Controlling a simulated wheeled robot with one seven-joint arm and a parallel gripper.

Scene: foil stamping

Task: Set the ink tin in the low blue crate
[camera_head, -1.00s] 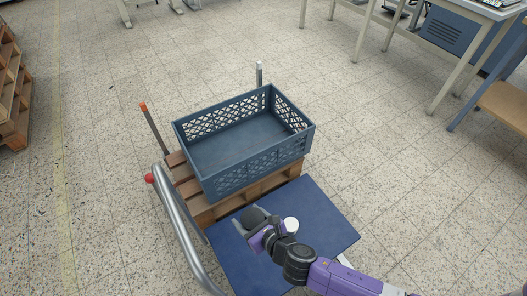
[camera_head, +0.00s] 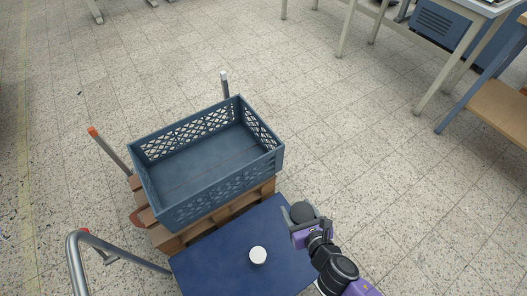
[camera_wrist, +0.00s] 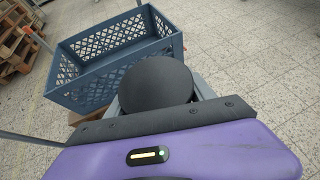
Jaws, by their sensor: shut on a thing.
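The low blue crate (camera_head: 212,199) is empty and stands on a wooden pallet; it also shows in the wrist view (camera_wrist: 100,84). My gripper (camera_head: 300,213) is shut on a dark, round, flat-topped tin (camera_wrist: 157,82), which I take as the ink tin. In the wrist view its dark top shows between the two grey fingers and hides part of the crate's near side. In the head view the tin (camera_head: 304,210) is right of the crate's near right corner, apart from it and outside it.
A white round-topped object (camera_head: 258,256) stands on the blue platform (camera_head: 215,268) in front of the crate. Grey posts with an orange tip (camera_head: 92,132) and a pale tip (camera_head: 224,76) rise beside the crate. A bent metal handle (camera_head: 75,262) is at lower left. Tables stand at upper right.

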